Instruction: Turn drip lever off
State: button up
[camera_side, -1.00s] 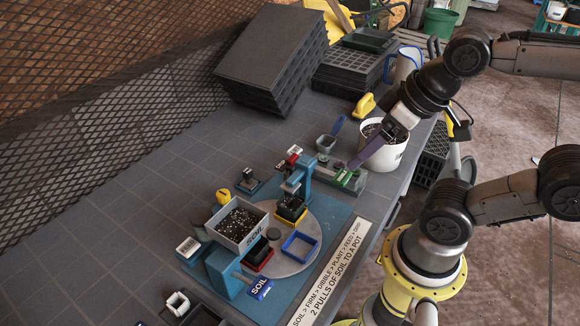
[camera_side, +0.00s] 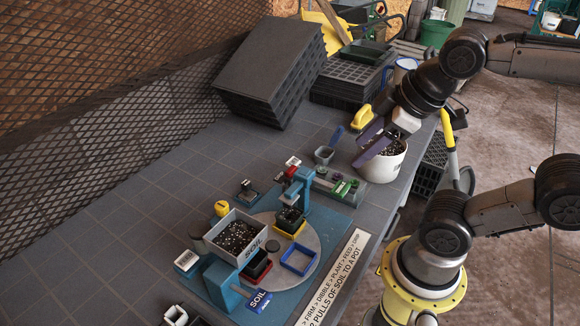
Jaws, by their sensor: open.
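My gripper (camera_side: 361,147) has purple fingers, spread apart and empty. The blue post (camera_side: 304,194) with a red-tipped head stands left of the block, over a dark pot (camera_side: 289,217) in a yellow frame. The fingers appear apart from the block.
A soil hopper (camera_side: 211,241), blue frame (camera_side: 298,266) and turntable (camera_side: 315,235) lie lower left. Black trays (camera_side: 272,60) are behind.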

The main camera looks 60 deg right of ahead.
jog(key=w+d+r+n+g+h, duration=0.1)
jog(key=w+d+r+n, duration=0.15)
jog(key=w+n, duration=0.3)
jog(key=n+g+h, duration=0.3)
jog(key=n+g, duration=0.2)
jog(key=n, duration=0.4)
send_over(291, 169)
jog(key=a, duration=0.6)
notch_tip(291, 169, down, 15)
jog(key=shift+m, duration=0.25)
jog(key=x, duration=1.2)
jog(key=shift+d+f, duration=0.3)
jog(key=shift+d, duration=0.1)
grip_shut()
